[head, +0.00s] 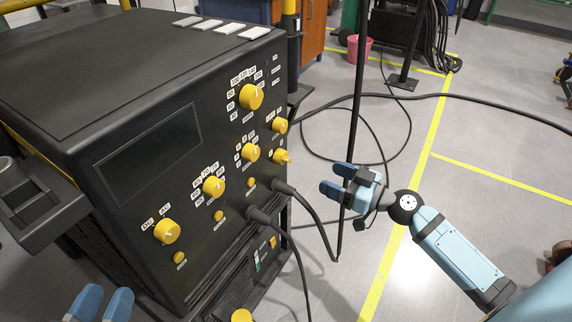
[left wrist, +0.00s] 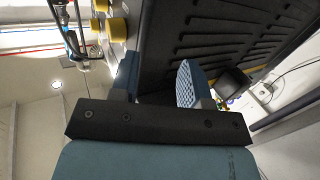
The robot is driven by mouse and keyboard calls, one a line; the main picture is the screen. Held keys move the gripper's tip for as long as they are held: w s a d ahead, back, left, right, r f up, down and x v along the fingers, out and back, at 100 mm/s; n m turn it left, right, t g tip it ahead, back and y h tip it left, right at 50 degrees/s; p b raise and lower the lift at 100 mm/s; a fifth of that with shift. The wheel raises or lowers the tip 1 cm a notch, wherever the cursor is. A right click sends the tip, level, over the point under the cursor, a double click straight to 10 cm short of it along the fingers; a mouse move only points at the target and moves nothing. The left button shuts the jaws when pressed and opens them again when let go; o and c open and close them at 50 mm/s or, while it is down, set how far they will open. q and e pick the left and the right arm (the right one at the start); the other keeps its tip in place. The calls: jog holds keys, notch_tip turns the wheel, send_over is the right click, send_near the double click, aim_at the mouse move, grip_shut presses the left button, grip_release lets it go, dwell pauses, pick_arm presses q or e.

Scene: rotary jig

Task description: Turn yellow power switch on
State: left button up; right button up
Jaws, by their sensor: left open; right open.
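A black machine (head: 137,222) with yellow controls on its front panel fills the left of the head view. A small yellow control (head: 273,242) sits low on the panel's right side, near a small green mark. I cannot tell for certain which control is the power switch. My left gripper (head: 103,303) is open and empty, at the bottom edge, in front of the machine's lower left. In the left wrist view its fingers (left wrist: 157,84) are apart, with yellow knobs (left wrist: 118,29) beyond them. My right gripper (head: 347,181) is open and empty, right of the machine and apart from it.
Several yellow knobs (head: 214,187) stick out of the panel. Black cables (head: 318,215) hang from its front. A thin dark pole (head: 358,90) stands by my right gripper. A pink bucket (head: 359,48) is behind. The floor at right is mostly clear.

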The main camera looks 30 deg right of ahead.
aim_at(289, 160)
jog(key=p+x, duration=0.1)
jog(key=x, duration=1.1)
jog(key=shift+w+a, duration=0.25)
jog(key=shift+w, duration=0.05)
jog(key=shift+c, duration=0.2)
jog(key=c, duration=0.9)
